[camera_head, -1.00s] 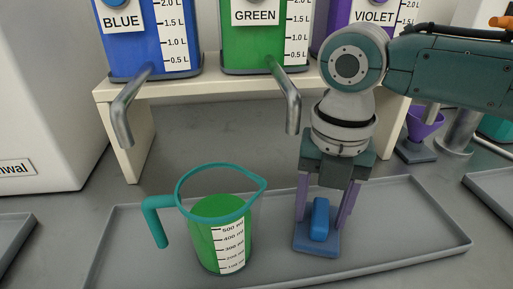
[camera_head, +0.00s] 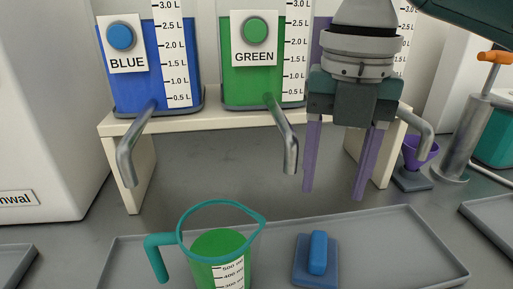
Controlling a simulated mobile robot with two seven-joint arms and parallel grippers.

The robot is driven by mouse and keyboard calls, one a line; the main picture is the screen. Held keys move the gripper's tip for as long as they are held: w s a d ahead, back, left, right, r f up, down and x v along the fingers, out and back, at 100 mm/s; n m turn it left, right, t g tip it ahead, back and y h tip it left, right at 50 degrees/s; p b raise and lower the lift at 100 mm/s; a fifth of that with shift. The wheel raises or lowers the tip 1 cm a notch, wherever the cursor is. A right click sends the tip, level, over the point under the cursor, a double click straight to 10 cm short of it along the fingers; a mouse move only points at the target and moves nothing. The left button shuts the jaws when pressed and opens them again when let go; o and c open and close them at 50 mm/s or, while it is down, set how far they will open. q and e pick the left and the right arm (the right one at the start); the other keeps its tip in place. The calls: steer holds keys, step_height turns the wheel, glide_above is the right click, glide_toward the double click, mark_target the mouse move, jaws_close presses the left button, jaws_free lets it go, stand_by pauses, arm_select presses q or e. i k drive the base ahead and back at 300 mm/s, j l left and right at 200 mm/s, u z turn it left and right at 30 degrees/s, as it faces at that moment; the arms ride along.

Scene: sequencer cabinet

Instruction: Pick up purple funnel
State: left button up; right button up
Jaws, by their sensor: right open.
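The purple funnel (camera_head: 419,150) sits upright in a small blue-grey holder (camera_head: 412,180) at the right, on the counter behind the tray. My right gripper (camera_head: 333,194) hangs with its two purple fingers pointing down, open and empty, left of the funnel and apart from it. It is above and behind the blue block on a flat base (camera_head: 316,258) that lies on the tray. My left gripper is not in view.
A measuring jug with green liquid (camera_head: 222,245) stands on the grey tray (camera_head: 385,240). Blue (camera_head: 175,60) and green (camera_head: 240,85) tanks with spouts stand on a beige shelf (camera_head: 130,130). A grey cylinder with an orange handle (camera_head: 463,135) stands right of the funnel.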

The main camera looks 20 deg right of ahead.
mark_target(410, 142)
steer(key=z, duration=2.6)
